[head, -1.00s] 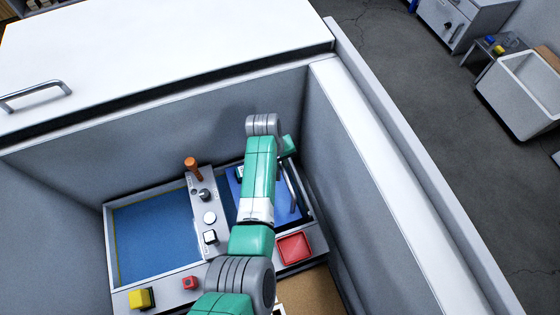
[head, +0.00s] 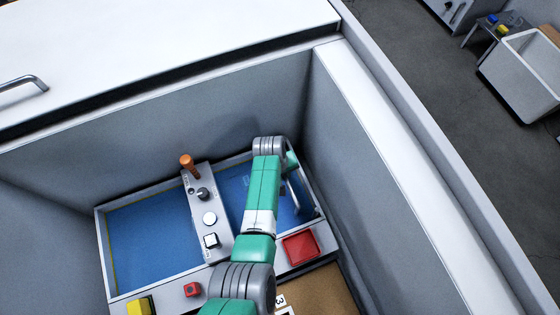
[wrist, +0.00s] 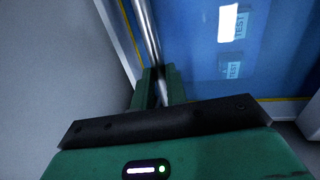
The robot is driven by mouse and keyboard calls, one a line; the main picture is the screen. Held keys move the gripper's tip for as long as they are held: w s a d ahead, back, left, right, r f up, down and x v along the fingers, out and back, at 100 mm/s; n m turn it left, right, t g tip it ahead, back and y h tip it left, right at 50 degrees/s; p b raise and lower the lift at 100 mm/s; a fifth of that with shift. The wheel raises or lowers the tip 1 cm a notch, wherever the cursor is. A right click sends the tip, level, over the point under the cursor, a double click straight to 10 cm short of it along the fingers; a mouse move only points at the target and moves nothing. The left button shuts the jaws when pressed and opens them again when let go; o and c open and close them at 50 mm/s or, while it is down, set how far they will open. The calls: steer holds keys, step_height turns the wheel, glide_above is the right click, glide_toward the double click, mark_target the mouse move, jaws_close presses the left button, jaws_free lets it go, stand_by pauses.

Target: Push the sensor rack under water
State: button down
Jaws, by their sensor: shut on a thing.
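The right basin (head: 314,207) of the grey bench unit holds a blue surface, with the sensor rack's metal handle (head: 299,195) at its right side. My gripper (head: 291,161) is at the far end of that basin, partly hidden by my wrist. In the wrist view its green fingers (wrist: 158,88) are shut on the metal bar, which also shows there (wrist: 149,32).
High grey walls (head: 345,130) enclose the unit. The left basin (head: 150,240) is blue and empty-looking. Between the basins stand an orange-handled lever (head: 187,161), a knob (head: 203,194) and buttons. A red square tray (head: 300,247), a red button (head: 192,290) and a yellow block (head: 140,306) sit in front.

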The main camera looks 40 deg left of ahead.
steer(key=shift+s+f, duration=0.15)
steer(key=shift+f, duration=0.1)
steer(key=c, duration=1.4)
jaws_free()
step_height(320, 180, up, 8)
steer(key=s+p, duration=0.1)
steer(key=p, duration=0.4)
steer(key=shift+a, duration=0.35)
